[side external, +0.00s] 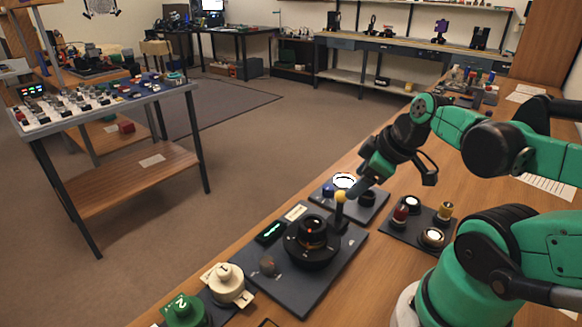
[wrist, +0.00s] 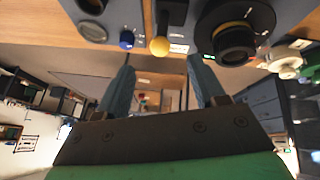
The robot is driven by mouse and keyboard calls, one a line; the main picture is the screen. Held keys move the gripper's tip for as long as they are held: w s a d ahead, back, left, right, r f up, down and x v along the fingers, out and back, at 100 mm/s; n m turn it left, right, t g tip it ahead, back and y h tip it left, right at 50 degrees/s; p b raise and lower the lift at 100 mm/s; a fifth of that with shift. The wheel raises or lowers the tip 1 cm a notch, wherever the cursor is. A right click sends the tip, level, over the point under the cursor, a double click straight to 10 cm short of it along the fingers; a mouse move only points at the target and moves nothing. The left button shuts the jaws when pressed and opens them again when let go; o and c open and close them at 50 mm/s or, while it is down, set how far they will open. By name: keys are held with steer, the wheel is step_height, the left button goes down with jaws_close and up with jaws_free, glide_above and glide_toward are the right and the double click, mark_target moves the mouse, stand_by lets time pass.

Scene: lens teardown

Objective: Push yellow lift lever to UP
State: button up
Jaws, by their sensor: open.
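The yellow lift lever (side external: 340,197) stands near the back corner of a dark panel (side external: 300,286), its ball knob on top of a dark stem. In the wrist view its yellow ball (wrist: 159,46) lies ahead of and between my two fingers. The lever's UP marking is not readable.
A black ringed lens (side external: 312,232) sits beside the lever on the same panel. A panel with a lit ring (side external: 344,181) and blue knob (side external: 328,190) lies behind. Red and yellow knobs (side external: 401,213) stand right. White and green numbered pieces (side external: 228,284) stand front left.

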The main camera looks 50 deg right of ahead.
mark_target(339, 205)
steer(key=shift+w+a+r, duration=0.1)
steer(key=shift+r, duration=0.1)
steer(key=c, duration=0.6)
steer(key=w+r+g, duration=0.1)
steer(key=w+a+r+n+g, duration=0.1)
steer(key=w+r+n, duration=0.1)
steer(key=shift+w+a+r+g+y, duration=0.2)
steer(key=shift+a+r+g+y, duration=0.15)
steer(key=shift+g+y, duration=0.05)
jaws_close()
steer(key=w+a+r+n+g+h, duration=0.1)
steer(key=w+a+r+n+g, duration=0.15)
steer(key=w, duration=0.25)
steer(key=shift+m, duration=0.45)
steer(key=shift+s+d+f, duration=0.5)
steer(key=shift+d+f, duration=0.05)
steer(key=shift+f, duration=1.15)
steer(key=shift+s+d+f, duration=0.5)
steer(key=shift+f, duration=1.2)
steer(key=shift+s+d+f, duration=0.5)
steer(key=shift+d+f, duration=0.05)
steer(key=shift+f, duration=1.15)
